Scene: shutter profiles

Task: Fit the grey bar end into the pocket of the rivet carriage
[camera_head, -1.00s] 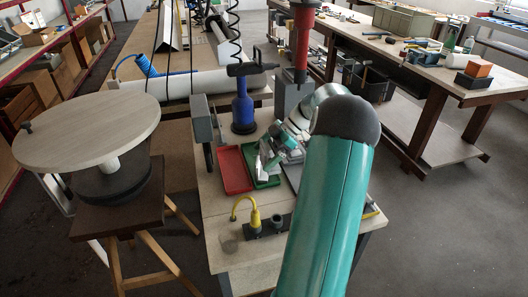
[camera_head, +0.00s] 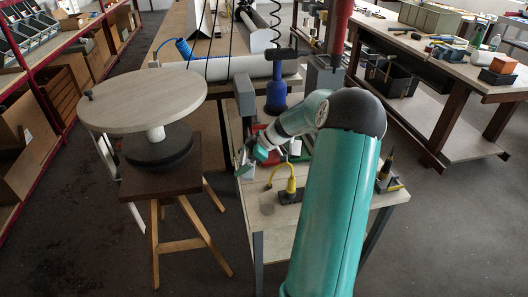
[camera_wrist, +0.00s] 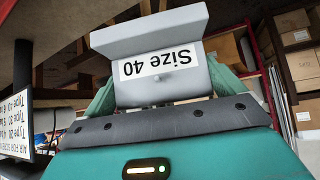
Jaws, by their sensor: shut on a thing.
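My gripper (camera_head: 256,158) is over the left edge of the small workbench, at the end of my teal and white arm. In the wrist view my gripper (camera_wrist: 164,92) is shut on a grey, angled piece with a white "Size 40" label, which I take as the grey bar end (camera_wrist: 150,37). The label reads upside down. In the head view the held piece is small and partly merged with the gripper. I cannot clearly make out the rivet carriage or its pocket; my arm hides part of the bench.
A round wooden turntable (camera_head: 150,101) stands on a stool close left of the bench. A red column (camera_head: 339,28) hangs above.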

